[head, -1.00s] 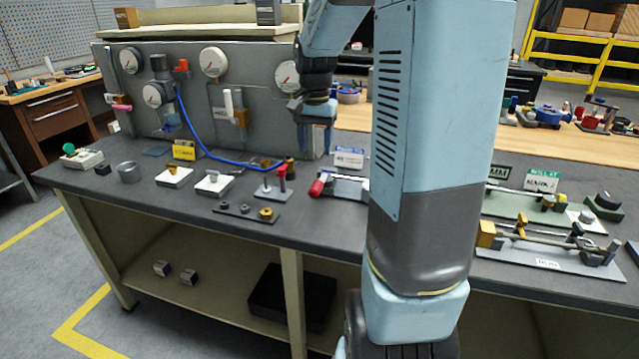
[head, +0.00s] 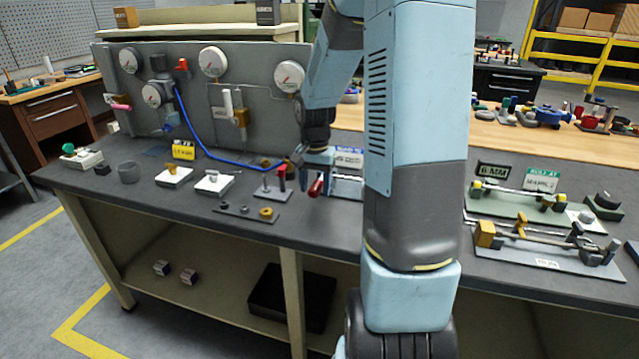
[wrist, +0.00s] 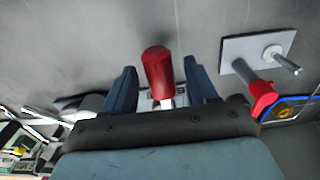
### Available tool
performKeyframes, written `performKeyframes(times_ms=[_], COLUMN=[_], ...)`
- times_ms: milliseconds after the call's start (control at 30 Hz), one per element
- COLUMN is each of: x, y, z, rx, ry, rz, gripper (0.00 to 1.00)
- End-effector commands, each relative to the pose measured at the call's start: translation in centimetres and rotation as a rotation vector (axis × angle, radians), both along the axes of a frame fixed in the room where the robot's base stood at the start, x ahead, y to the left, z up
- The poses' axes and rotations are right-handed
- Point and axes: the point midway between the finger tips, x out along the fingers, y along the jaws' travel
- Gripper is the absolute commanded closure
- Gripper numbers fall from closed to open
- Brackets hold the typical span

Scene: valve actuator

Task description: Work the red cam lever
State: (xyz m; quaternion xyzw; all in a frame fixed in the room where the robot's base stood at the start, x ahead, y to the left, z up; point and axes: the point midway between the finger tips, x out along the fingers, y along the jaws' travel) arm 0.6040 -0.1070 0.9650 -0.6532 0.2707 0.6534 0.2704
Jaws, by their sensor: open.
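A red-handled lever (head: 316,187) lies near the bench's front edge, just left of my arm. In the wrist view its red handle (wrist: 158,72) is between my two blue fingertips, with gaps on both sides. My gripper (wrist: 160,67) is open around or just above the handle; I cannot tell the exact depth. In the head view my gripper (head: 319,178) is low over the bench at this lever. The lever's base is mostly hidden by my gripper and arm.
That second red piece also shows in the head view (head: 282,177), close left of my gripper. A blue hose (head: 215,158) runs behind. A gauge panel (head: 262,120) stands at the back. Clamp fixtures (head: 545,250) sit on the bench right of my arm.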

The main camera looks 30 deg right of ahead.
Motion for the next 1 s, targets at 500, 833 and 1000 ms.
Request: performKeyframes(times_ms=[500,833,1000], x=[0.01,0.01,0.02], y=[-0.04,-0.04,-0.05], z=[0.02,0.03,0.04], rx=[0.0,0.0,0.001], ry=[0.0,0.0,-0.001], rz=[-0.001,-0.001,-0.001], gripper=[0.75,1.0,1.0])
